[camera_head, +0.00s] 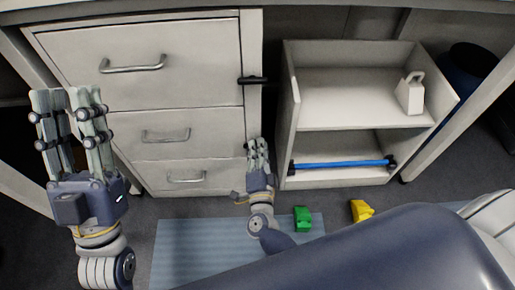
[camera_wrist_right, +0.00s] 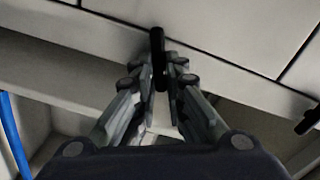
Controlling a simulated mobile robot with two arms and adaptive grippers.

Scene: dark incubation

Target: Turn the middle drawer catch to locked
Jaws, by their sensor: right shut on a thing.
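A pale cabinet (camera_head: 205,75) with three drawers stands at left in the head view. The middle drawer (camera_head: 205,137) looks closed. A black catch (camera_head: 252,80) lies crosswise on the post (camera_head: 253,50) right of the drawers, near the top drawer's lower edge. My right gripper (camera_head: 257,145) is lower on that post, beside the middle drawer. In the right wrist view it (camera_wrist_right: 165,62) is shut on a black catch (camera_wrist_right: 157,45), which stands roughly across the post. Another dark catch (camera_wrist_right: 308,121) shows at right. My left gripper (camera_head: 66,98) is open and empty, fingers up, left of the cabinet.
A two-level shelf unit (camera_head: 290,105) stands right of the post, with a white container (camera_head: 410,94) above and a blue rod (camera_head: 340,164) below. A green block (camera_head: 302,219) is on the blue mat (camera_head: 185,235); a yellow block (camera_head: 361,210) lies farther right.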

